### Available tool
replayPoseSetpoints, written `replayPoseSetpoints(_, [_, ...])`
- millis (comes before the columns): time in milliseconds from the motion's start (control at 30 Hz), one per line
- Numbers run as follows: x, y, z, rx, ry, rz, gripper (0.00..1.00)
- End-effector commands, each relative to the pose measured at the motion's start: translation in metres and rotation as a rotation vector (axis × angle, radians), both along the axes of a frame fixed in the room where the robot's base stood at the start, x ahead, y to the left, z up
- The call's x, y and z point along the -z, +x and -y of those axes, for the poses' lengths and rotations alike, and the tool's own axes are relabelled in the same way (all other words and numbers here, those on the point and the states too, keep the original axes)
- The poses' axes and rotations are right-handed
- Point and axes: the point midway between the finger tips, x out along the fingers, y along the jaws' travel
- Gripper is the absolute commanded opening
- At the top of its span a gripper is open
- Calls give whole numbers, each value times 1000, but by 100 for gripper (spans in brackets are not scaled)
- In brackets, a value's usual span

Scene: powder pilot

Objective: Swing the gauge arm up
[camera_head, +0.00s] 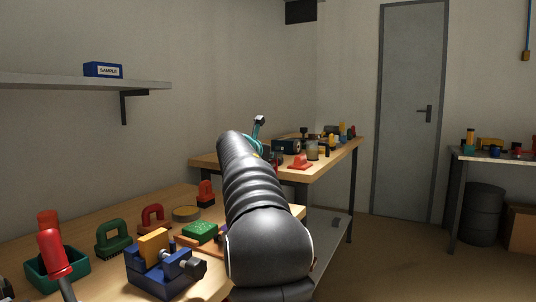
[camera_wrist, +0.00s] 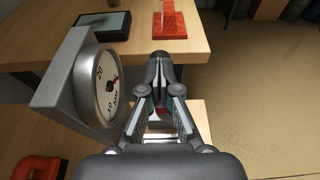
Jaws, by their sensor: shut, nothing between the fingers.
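Which part of the gauge swings is not clear. In the head view my own arm covers the gauge and most of the gripper.
A dark flat-topped box (camera_wrist: 102,24) and a red bracket (camera_wrist: 168,20) stand on the wooden bench beyond. In the head view the near bench holds a blue fixture (camera_head: 165,275), a green handle (camera_head: 113,240) and a red handle (camera_head: 153,218). Open floor lies right of the benches.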

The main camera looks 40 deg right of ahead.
Motion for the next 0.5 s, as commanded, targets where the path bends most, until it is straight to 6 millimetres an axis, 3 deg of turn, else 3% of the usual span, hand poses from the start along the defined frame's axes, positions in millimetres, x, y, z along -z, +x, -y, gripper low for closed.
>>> replayPoseSetpoints(367, [1,0,-2,0,0,0,0])
replayPoseSetpoints(500, [0,-4,-13,-1,0,3,0])
